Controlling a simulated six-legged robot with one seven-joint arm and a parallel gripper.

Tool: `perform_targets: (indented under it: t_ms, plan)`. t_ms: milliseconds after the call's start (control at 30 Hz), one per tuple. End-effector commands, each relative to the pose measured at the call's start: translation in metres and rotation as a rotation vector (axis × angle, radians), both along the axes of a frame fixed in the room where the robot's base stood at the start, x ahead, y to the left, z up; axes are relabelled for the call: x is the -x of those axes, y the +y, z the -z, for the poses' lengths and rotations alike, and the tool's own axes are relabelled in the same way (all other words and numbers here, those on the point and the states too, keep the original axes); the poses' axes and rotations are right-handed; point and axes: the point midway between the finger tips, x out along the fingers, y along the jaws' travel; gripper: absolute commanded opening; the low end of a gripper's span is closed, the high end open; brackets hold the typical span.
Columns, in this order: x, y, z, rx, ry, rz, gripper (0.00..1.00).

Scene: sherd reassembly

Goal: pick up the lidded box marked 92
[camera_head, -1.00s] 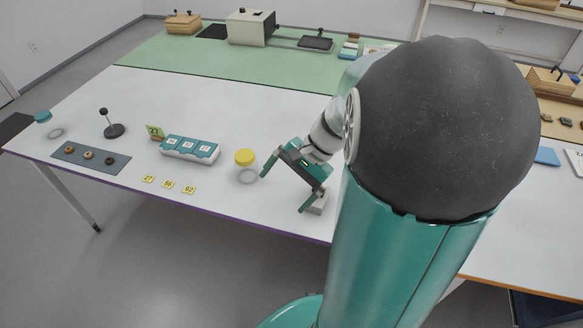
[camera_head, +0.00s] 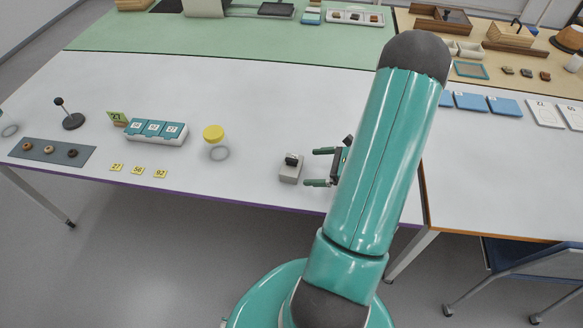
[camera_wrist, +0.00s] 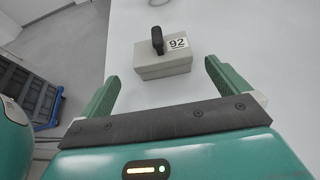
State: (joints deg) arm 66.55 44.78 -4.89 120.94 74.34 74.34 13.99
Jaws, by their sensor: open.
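The lidded box (camera_head: 289,173) is a small pale grey box with a black handle on its lid. It stands upright on the white table near its front edge. In the wrist view the box (camera_wrist: 165,68) shows a white label reading 92 beside the handle. My gripper (camera_head: 318,167) is open and empty. It is just right of the box in the head view, its fingers pointing left towards it. In the wrist view the box lies beyond and between the fingertips of my gripper (camera_wrist: 160,75), apart from them.
A yellow-lidded jar (camera_head: 213,134) and a teal-lidded compartment case (camera_head: 155,131) stand left of the box. Yellow number tags (camera_head: 138,170) lie near the front edge. A grey mat (camera_head: 52,152) with ring-shaped pieces lies far left. The table behind the box is clear.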

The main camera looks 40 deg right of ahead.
Motion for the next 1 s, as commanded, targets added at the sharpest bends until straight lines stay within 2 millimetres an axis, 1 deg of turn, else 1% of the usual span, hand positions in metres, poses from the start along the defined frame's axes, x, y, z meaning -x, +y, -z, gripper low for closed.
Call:
perform_targets:
  t_ms: [33, 200, 467, 733, 833, 1000]
  plan:
    - [-0.009, 0.006, 0.005, -0.002, 0.0, -0.004, 1.0]
    - [-0.034, 0.02, 0.016, -0.001, 0.001, -0.004, 1.0]
    - [-0.05, 0.029, 0.023, 0.002, 0.001, -0.004, 1.0]
    - [-0.081, 0.047, 0.038, 0.0, 0.0, -0.005, 1.0]
    - [-0.086, 0.049, 0.041, 0.002, 0.001, -0.003, 1.0]
    - [-0.086, 0.049, 0.041, 0.003, 0.0, -0.002, 1.0]
